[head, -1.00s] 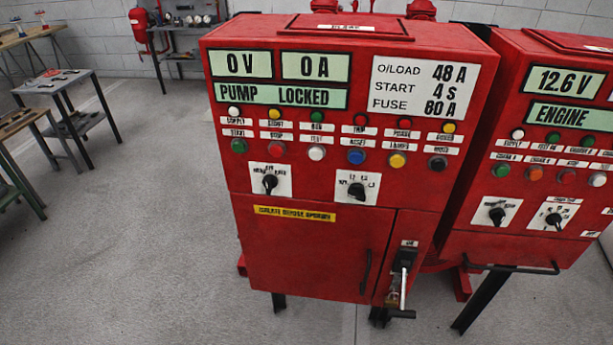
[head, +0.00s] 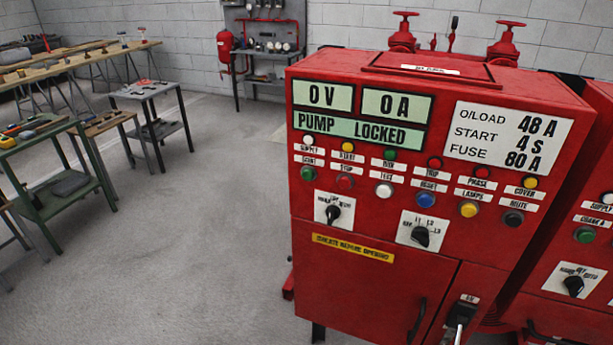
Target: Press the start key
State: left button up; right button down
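The red pump control cabinet (head: 375,270) stands right of centre in the head view. Its displays read 0 V, 0 A and PUMP LOCKED (head: 358,131). Below the lamps is a row of push keys. The green key (head: 308,174) at the row's left end has a small label above it that looks like START. To its right are a red key (head: 345,182), a white key (head: 384,190), a blue key (head: 425,199), a yellow key (head: 468,208) and a black key (head: 513,218). Neither of my grippers is in view.
Two rotary switches (head: 334,211) sit below the keys, and an isolator handle (head: 460,315) is at the bottom right. A second red cabinet (head: 590,255) stands close on the right. Benches with tools (head: 75,165) are at left. The floor (head: 215,230) between is clear.

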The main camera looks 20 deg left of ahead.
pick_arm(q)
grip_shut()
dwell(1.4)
